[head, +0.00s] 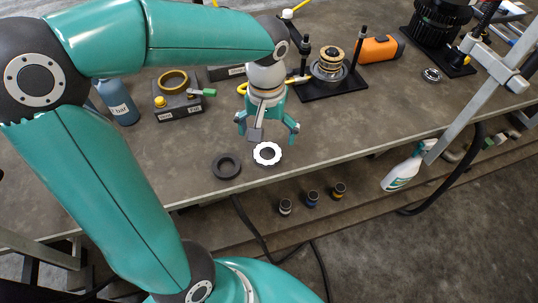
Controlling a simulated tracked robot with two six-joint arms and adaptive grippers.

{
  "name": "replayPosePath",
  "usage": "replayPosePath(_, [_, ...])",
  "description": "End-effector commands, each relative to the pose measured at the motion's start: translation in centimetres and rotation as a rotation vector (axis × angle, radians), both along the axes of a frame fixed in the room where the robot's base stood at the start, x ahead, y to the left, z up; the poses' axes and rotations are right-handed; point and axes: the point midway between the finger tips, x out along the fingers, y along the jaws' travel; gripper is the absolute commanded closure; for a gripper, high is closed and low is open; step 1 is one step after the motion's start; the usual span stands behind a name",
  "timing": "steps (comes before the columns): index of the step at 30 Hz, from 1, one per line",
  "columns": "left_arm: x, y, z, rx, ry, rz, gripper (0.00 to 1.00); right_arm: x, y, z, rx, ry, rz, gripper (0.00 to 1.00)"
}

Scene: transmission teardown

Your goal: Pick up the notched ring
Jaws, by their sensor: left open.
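The ring appears apart from the fingers, though the exact height gap is hard to tell. My right gripper is not in view.
A dark ring (226,166) lies just left of the notched ring. Behind are a fixture with a brass ring (173,82), a black stand with a gear assembly (330,68) and an orange case (378,49).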

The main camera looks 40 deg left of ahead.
Motion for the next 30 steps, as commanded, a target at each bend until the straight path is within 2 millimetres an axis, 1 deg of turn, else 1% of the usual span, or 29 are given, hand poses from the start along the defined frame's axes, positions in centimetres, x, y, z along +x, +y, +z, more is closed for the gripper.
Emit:
replayPosePath(1, [-0.1, 0.0, -0.6, 0.000, 0.004, 0.001, 0.01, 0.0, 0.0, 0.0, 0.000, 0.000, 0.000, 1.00])
replayPosePath(3, [-0.1, 0.1, -1.1, 0.000, 0.001, 0.001, 0.01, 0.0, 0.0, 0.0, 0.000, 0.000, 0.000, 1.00])
replayPosePath(8, [-0.1, 0.1, -1.9, 0.000, 0.002, 0.001, 0.01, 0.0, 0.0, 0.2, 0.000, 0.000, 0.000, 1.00])
replayPosePath(14, [-0.3, 0.0, -4.5, -0.001, 0.006, 0.002, 0.01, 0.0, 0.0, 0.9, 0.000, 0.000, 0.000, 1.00])
replayPosePath(15, [-0.2, 0.0, -5.2, 0.000, 0.004, 0.002, 0.01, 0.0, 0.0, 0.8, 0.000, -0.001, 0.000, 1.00])
replayPosePath(18, [-0.2, 0.0, -6.2, -0.001, 0.003, 0.002, 0.01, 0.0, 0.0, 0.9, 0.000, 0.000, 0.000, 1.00])
replayPosePath(21, [-0.2, 0.1, -6.6, 0.000, 0.000, 0.002, 0.01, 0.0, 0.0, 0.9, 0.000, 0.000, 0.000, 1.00])
replayPosePath(26, [-0.2, 0.1, -6.6, 0.000, -0.001, 0.002, 0.01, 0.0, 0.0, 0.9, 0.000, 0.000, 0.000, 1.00])
replayPosePath(27, [-0.2, 0.1, -6.6, 0.000, -0.001, 0.002, 0.03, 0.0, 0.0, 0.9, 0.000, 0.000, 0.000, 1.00])
replayPosePath(29, [-0.2, 0.1, -6.6, 0.000, -0.001, 0.002, 0.13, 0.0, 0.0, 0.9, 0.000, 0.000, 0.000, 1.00])
replayPosePath(30, [-0.2, 0.1, -6.6, 0.000, -0.001, 0.002, 0.19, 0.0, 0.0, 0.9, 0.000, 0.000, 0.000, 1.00])
